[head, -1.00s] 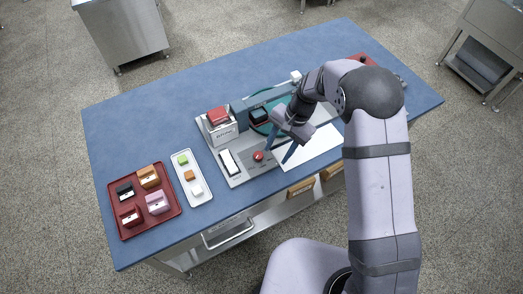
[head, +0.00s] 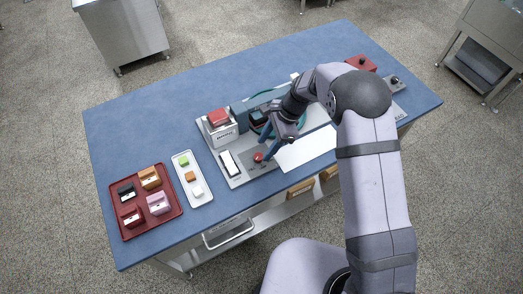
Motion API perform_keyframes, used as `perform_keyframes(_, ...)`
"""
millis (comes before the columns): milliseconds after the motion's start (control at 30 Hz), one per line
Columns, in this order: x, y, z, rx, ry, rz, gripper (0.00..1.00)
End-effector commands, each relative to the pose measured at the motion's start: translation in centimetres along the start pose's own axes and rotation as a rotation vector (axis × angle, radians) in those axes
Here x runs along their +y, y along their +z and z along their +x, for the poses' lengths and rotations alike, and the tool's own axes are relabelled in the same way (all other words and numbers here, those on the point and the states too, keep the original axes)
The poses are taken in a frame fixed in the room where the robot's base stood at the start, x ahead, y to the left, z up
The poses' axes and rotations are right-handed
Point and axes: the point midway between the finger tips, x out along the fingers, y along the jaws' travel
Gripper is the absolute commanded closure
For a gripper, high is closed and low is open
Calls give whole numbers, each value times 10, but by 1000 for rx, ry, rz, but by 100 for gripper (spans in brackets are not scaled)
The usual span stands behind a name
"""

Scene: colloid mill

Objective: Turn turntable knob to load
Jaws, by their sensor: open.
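The turntable (head: 257,131) is a teal disc on a grey machine base (head: 240,178), largely covered by my arm and gripper. A small round red knob or button (head: 258,157) sits near the front edge of this base. A dark knob (head: 394,79) stands on a unit at the right end of the table. I cannot tell from labels which one is the turntable knob. My gripper (head: 267,145) is open and empty, its blue fingers pointing down just behind and right of the red knob. Contact with anything is not clear.
A red tray (head: 174,203) with several coloured blocks and a white tray (head: 207,197) with small cubes lie at left. A white box with a red top (head: 219,124) stands behind the red knob. A white sheet (head: 305,151) lies at right. The blue table's (head: 140,115) back left is clear.

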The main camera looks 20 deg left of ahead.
Motion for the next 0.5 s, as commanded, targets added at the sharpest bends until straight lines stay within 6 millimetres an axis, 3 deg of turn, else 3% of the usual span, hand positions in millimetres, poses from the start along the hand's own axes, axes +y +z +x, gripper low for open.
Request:
perform_keyframes(233,0,1,29,0,2,-1,55)
perform_keyframes(500,-1,0,43,0,-2,-1,55)
